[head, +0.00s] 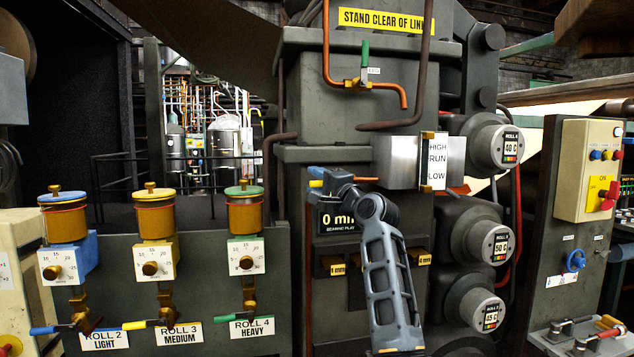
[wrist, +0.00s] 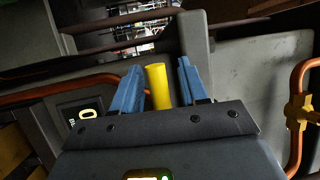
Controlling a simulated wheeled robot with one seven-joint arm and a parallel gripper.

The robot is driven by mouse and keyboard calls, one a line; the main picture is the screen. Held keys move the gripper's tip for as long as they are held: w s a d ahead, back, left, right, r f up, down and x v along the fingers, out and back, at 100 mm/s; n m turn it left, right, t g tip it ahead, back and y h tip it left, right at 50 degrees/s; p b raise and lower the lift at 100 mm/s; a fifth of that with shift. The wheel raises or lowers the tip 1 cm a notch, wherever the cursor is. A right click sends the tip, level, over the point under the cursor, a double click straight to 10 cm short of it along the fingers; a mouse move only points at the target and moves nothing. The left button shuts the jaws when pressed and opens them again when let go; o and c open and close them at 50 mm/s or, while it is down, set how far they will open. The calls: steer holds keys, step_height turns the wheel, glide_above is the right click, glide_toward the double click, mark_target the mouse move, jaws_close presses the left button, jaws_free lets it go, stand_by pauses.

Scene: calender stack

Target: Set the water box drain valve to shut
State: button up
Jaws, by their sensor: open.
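A yellow lever (wrist: 158,87) lies between the fingers of my open gripper in the wrist view, with a small gap showing on each side. I see no label on it. In the head view its tip (head: 316,183) shows at my gripper (head: 318,177), left of the steel water box (head: 398,163) with the HIGH, RUN, LOW sight panel (head: 435,161). The lever appears to lie sideways; its valve body is hidden behind my gripper and arm. A separate valve with an upright green handle (head: 365,54) sits on a copper pipe above the box.
A "0 mm" readout (head: 338,220) is just below my gripper. Several numbered roll ends, such as the 50 C one (head: 490,241), stand to the right. Oil cups (head: 155,217) line the left panel. A control panel (head: 588,170) stands far right.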

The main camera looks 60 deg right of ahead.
jaws_close()
stand_by(0.4)
